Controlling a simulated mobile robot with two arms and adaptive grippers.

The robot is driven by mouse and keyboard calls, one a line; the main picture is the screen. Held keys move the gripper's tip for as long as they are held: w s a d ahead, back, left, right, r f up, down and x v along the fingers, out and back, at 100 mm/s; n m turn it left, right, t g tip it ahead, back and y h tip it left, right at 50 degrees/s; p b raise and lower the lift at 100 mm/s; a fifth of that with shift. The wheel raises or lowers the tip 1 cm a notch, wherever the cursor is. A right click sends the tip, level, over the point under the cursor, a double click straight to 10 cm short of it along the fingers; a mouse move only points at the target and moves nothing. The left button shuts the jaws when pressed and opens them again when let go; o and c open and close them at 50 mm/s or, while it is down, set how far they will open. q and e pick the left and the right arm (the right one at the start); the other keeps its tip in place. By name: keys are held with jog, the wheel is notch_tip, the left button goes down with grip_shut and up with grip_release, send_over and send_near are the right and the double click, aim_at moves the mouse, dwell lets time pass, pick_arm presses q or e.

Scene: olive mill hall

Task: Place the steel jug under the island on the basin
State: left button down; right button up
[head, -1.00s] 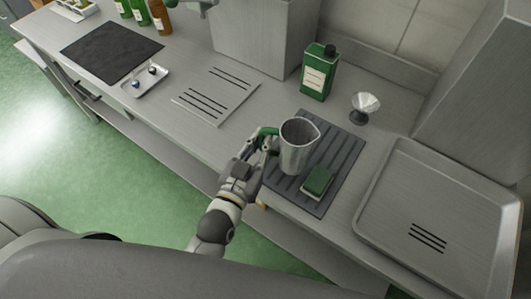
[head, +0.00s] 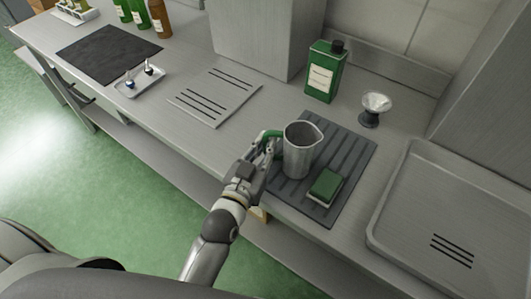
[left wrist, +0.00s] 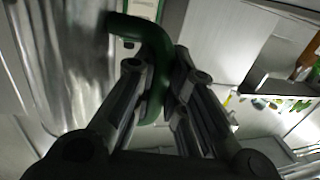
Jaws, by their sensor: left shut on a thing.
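The steel jug (head: 299,155) is a tapered, open-topped vessel with a green handle, upright at the dark ribbed mat on the counter. My left gripper (head: 268,147) is shut on the jug's handle, on its left side. In the left wrist view the green handle (left wrist: 153,45) passes between the fingers, and the blurred steel jug wall (left wrist: 60,60) fills the left. I cannot tell whether the jug's base touches the mat. A shallow steel basin (head: 397,245) with dark slots lies at the right, apart from the jug. My right gripper is not in view.
A green sponge (head: 326,186) lies on the ribbed mat (head: 350,160) just right of the jug. A green bottle (head: 322,76) and a small steel cup-like stand (head: 373,108) are behind. A slotted plate (head: 214,97) and a small tray (head: 139,82) lie to the left.

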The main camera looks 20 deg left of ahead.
pick_arm(q)
jog(key=shift+f, duration=0.1)
jog(key=shift+f, duration=0.15)
jog(key=c, duration=1.5)
grip_release()
